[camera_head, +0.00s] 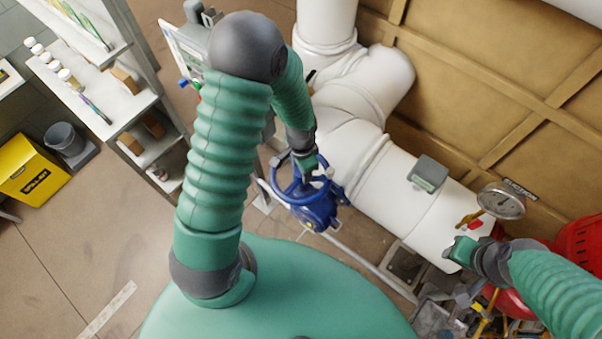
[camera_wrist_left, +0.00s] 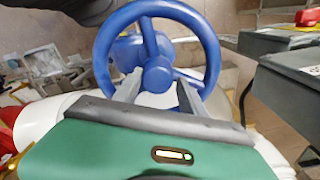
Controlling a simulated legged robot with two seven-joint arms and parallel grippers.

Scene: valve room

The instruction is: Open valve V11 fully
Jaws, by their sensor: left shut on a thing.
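A blue valve with a round spoked handwheel (camera_head: 273,180) sits by the white pipe in the middle of the head view. Its blue body (camera_head: 318,213) shows below the wheel. My left gripper (camera_head: 310,174) reaches down onto the wheel and is shut on it. In the left wrist view the blue handwheel (camera_wrist_left: 101,50) fills the upper middle, with the fingers of my left gripper (camera_wrist_left: 158,92) at its near side. I cannot read a V11 tag. My right gripper (camera_head: 457,251) is beside the white pipe at the lower right, away from the wheel; its jaw opening is unclear.
A large white pipe (camera_head: 385,185) runs diagonally behind the valve. A pressure gauge (camera_head: 502,200) and a grey box (camera_head: 428,173) are on it. Red equipment (camera_head: 580,245) stands at the right. Shelves (camera_head: 95,105) and a yellow bin (camera_head: 32,168) are at the left.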

